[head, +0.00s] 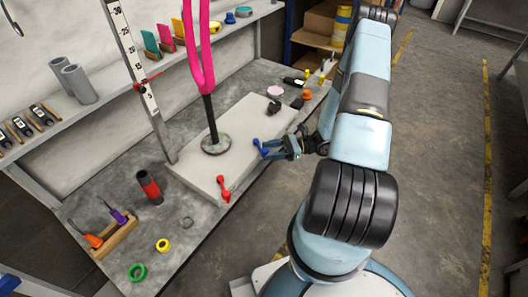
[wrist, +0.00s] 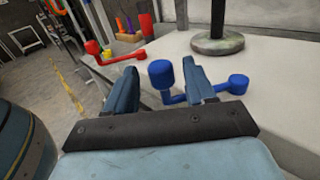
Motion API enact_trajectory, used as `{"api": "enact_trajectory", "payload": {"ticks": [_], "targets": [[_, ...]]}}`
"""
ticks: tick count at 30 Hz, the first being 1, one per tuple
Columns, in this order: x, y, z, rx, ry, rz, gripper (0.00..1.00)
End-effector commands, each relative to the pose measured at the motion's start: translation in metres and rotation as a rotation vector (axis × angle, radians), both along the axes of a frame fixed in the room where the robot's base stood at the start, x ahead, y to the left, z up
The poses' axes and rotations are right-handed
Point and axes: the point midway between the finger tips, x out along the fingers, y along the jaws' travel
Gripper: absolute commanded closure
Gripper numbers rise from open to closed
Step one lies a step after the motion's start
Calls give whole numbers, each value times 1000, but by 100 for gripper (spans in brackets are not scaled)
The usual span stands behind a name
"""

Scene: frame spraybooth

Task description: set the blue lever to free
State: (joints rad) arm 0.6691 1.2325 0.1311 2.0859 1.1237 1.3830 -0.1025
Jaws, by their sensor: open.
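The blue lever (head: 258,145) is at the right front edge of the pale slab (head: 250,115) on the bench. In the wrist view the blue lever (wrist: 161,75) shows a thick upright knob and an arm running right to a round pivot. My gripper (head: 268,152) is open at the lever. In the wrist view my gripper (wrist: 160,85) has the knob between its two fingers, with the right finger crossing in front of the lever's arm. I cannot tell whether the fingers touch it. A red lever (head: 223,187) stands farther along the same edge. No position markings are readable.
A pink forked frame rises from a black post on a round base (head: 216,144) on the slab. A red and black cylinder (head: 149,187), a green ring (head: 137,272) and a yellow ring (head: 163,245) are on the bench. Small items crowd the bench's far end. The floor at right is clear.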

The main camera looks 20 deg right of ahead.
Motion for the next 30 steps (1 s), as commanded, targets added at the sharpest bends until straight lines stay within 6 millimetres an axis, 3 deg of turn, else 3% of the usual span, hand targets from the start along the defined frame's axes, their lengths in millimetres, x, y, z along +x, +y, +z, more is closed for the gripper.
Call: {"api": "enact_trajectory", "payload": {"ticks": [6,17,30], "targets": [[3,20,0,1,1,1,45],[4,23,0,0,0,0,45],[3,23,0,0,1,1,86]]}}
